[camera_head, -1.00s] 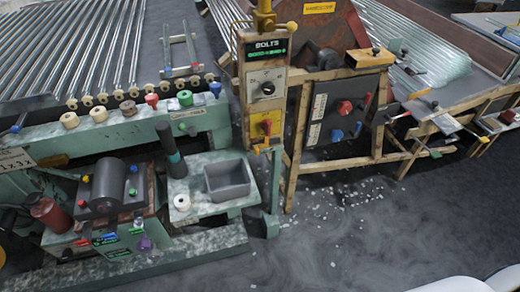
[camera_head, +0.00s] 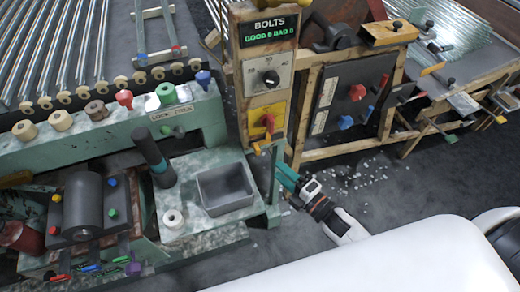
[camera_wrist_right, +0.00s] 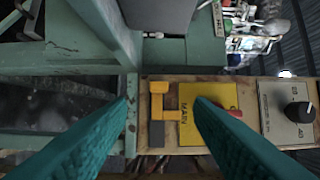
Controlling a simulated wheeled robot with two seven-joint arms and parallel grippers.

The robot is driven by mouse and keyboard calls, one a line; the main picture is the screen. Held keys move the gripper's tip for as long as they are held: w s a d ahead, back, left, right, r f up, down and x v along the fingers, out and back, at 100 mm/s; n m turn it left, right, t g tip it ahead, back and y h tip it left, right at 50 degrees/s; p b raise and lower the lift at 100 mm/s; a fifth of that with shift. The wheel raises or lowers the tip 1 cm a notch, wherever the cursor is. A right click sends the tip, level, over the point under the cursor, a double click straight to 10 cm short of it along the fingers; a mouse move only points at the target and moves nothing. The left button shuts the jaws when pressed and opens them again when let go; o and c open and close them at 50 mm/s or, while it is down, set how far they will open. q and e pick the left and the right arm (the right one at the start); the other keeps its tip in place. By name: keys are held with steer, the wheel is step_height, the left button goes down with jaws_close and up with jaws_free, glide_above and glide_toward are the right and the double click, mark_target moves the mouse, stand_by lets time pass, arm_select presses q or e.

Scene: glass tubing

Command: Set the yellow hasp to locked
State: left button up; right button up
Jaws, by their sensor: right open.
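The yellow hasp (camera_wrist_right: 158,104) sits beside the yellow MAIN panel (camera_wrist_right: 196,124) on a wooden post in the right wrist view. In the head view the hasp (camera_head: 262,144) is small, at the lower edge of the yellow panel (camera_head: 265,122), which bears a red handle (camera_head: 268,121). My right gripper (camera_head: 284,172) is low beside the post, its teal fingers pointing toward it. In the wrist view its spread fingertips (camera_wrist_right: 162,103) appear on either side of the hasp, with nothing between them gripped. My left gripper is not in view.
A green post (camera_head: 274,185) stands just left of my right gripper. A grey bin (camera_head: 223,190) is on the green bench further left. A black knob (camera_head: 270,77) is above the yellow panel, and a dark panel with red and blue knobs (camera_head: 345,122) is to the right.

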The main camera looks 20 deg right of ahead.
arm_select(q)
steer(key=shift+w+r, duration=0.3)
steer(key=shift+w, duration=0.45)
arm_select(e)
steer(key=x, duration=0.9)
steer(key=shift+w, duration=0.3)
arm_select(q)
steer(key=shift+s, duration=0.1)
arm_select(e)
steer(key=shift+f, duration=0.1)
steer(key=shift+c, duration=0.4)
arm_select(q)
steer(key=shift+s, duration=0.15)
arm_select(e)
jaws_close()
